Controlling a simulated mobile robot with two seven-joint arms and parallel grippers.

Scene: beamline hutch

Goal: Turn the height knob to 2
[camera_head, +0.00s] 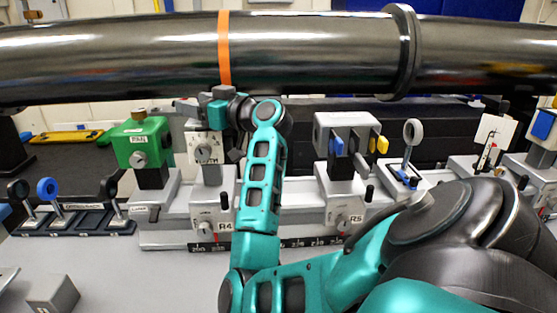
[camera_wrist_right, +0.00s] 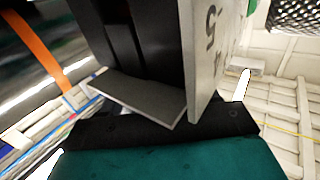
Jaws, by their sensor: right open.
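A pale dial plate (camera_head: 204,148) with dark marks around its edge and a small knob at its middle stands on the post above the carrier labelled R4 (camera_head: 213,210). I cannot read which number the knob points to. My right gripper (camera_head: 193,107) is just above this plate, at its top edge, and is open. In the right wrist view the edge of a pale plate (camera_wrist_right: 215,60) with the figures 5 and 4 shows very close, beside a grey finger (camera_wrist_right: 140,95). I cannot tell whether they touch. The left gripper is not in view.
A large dark pipe (camera_head: 130,55) with an orange band runs across above the rail. A green box (camera_head: 140,142) stands left of the dial. A grey block (camera_head: 346,135) with blue and yellow parts stands to the right on carrier R5. Lens holders (camera_head: 47,190) sit front left.

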